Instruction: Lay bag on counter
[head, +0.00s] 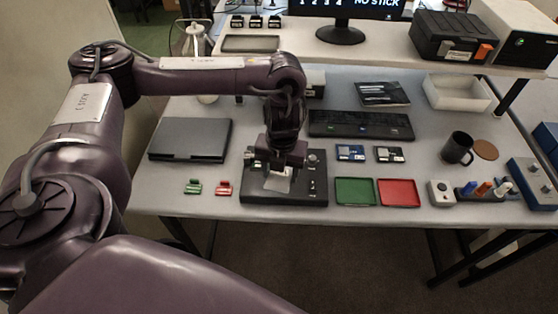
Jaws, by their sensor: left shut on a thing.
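My left gripper (280,168) points down over the front part of the desk, left of centre. It is shut on a small whitish, partly see-through thing that looks like the bag (278,183). The bag hangs below the fingers, over a black control box (310,199) with knobs and switches. I cannot tell whether the bag touches the box. The fingertips are partly hidden by the wrist and the bag. The grey desk top (190,108) is the counter surface. My right gripper is not in view.
A green tray (355,191) and a red tray (398,192) lie right of the box. Small green clips (193,187) and red clips (223,188) lie left. A closed laptop (190,139), keyboard (360,124) and dark mug (457,148) stand farther back. The front-left desk edge is mostly clear.

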